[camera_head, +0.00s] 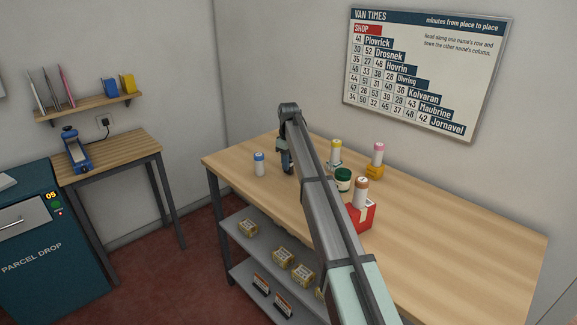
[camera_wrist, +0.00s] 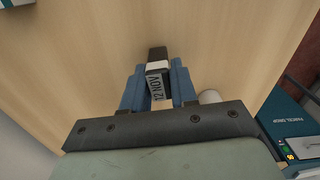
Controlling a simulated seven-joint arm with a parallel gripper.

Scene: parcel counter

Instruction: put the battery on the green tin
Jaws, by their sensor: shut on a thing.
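My gripper (camera_head: 286,166) is low over the left part of the counter. In the wrist view its blue fingers (camera_wrist: 159,70) are shut on a dark block with a light label reading "12 NOV" (camera_wrist: 157,54); it looks like a date stamp, not clearly a battery. The green tin (camera_head: 343,180) stands right of my gripper, apart from it, with nothing on its lid. Battery-like white cylinders stand about: a blue-topped one (camera_head: 259,164) left of my gripper, a yellow-topped one (camera_head: 335,151), a pink-topped one (camera_head: 378,154) and a brown-topped one (camera_head: 361,191).
The pink-topped cylinder is on a yellow object (camera_head: 375,172), the brown-topped one on a red box (camera_head: 360,217). The tin is close among them. A white cylinder (camera_wrist: 210,97) is partly hidden beside my gripper in the wrist view. The counter's right part (camera_head: 470,245) is clear.

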